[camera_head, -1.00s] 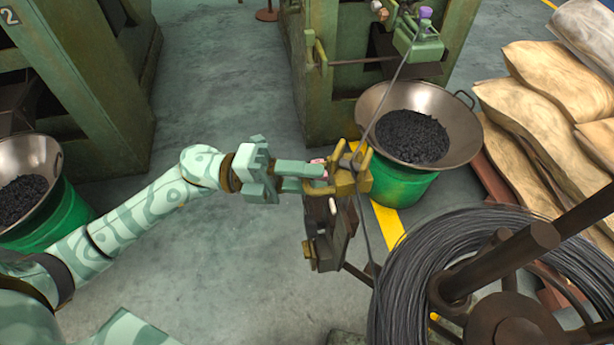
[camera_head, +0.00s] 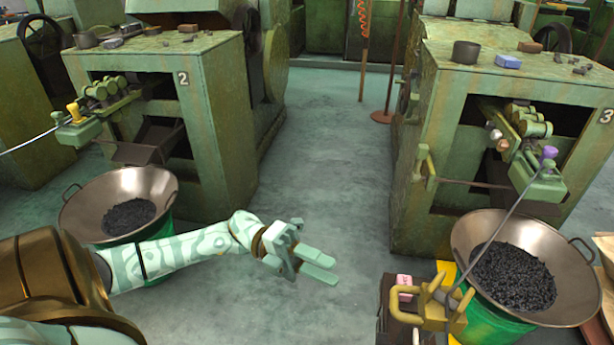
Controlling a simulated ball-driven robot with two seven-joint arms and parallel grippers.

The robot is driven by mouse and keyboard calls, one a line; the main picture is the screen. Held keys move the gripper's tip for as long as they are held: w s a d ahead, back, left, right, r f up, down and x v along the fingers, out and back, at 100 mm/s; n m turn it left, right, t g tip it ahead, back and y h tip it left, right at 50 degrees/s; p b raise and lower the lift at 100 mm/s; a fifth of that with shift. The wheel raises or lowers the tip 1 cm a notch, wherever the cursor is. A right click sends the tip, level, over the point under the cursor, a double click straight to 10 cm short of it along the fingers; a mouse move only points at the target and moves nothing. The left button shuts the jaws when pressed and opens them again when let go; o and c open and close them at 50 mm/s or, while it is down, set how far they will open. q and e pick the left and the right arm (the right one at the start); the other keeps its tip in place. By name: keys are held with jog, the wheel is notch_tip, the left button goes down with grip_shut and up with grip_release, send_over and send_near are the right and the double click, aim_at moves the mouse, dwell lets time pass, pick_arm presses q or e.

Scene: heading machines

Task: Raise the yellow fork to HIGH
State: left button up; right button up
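The yellow fork (camera_head: 437,308), a worn two-pronged bracket with a block at its base, is at the lower right, in front of the bowl by machine 3. A thin wire runs from it up to machine 3. A pink block (camera_head: 404,284) is beside its left side, on a dark stand (camera_head: 391,312) cut by the bottom edge. My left gripper (camera_head: 322,268) is in the lower middle, left of the fork and clear of it. Its two pale green fingers are apart with nothing between them. My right gripper is not in view.
Machine 3 (camera_head: 434,113) stands at the right, with a wide bowl of dark pieces (camera_head: 578,290) in front. Machine 2 (camera_head: 225,110) stands at the left with a similar bowl (camera_head: 83,203). Bare floor (camera_head: 325,150) lies between them.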

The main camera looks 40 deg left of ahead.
pick_arm(q)
jog(key=v, duration=0.3)
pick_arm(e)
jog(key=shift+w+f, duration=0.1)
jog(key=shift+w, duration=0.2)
